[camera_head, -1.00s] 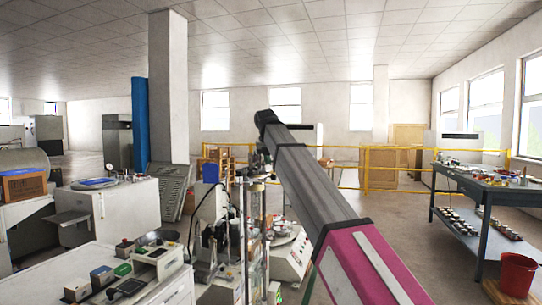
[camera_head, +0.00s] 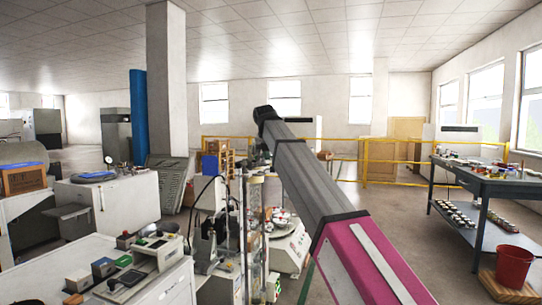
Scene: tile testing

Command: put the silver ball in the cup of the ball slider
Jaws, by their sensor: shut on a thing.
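My arm, with a magenta link and a long grey link, reaches from the lower right to a dark joint near the picture's middle. My gripper cannot be made out; the far end of the arm is hidden behind that joint and link. I cannot make out the silver ball. A tall stand with clear upright panels (camera_head: 254,235) is left of the arm, partly covered by it. I cannot tell whether this is the ball slider, and no cup is clear.
A white bench (camera_head: 165,284) with small instruments fills the lower left. A dark bench machine (camera_head: 207,240) stands beside the clear stand. A white round-topped machine (camera_head: 292,247) is behind the arm. A blue-grey table (camera_head: 490,180) and red bucket (camera_head: 514,264) are right, with open floor before them.

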